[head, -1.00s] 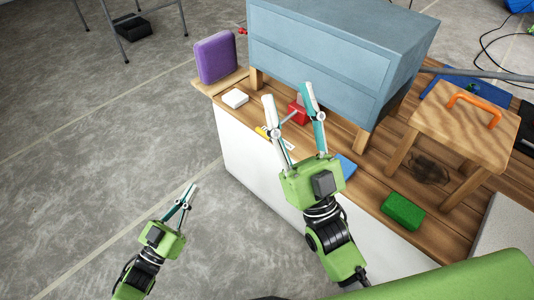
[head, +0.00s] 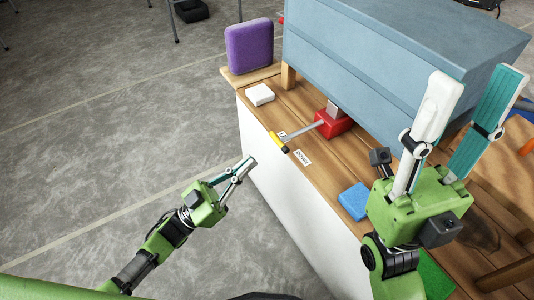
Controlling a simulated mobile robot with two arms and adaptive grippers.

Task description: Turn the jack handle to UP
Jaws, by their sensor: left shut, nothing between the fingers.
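The red jack (head: 335,125) stands on the wooden top under the front edge of the blue-grey cabinet. Its grey handle (head: 304,130) points to the lower left and ends in a yellow grip (head: 278,143) at the front edge. A white DOWN label (head: 303,157) lies just right of the grip. Another small label (head: 283,134) lies by the handle, partly covered and hard to read. My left gripper (head: 250,162) is shut and empty, off the front edge, a little lower left of the grip. My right gripper (head: 482,85) is open and empty, in front of the cabinet.
The blue-grey cabinet (head: 390,60) rests on wooden legs above the jack. A purple block (head: 249,46), a white block (head: 260,94) and a blue block (head: 354,201) stand on the wooden top. A green block (head: 435,275) is partly hidden. Open floor lies to the left.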

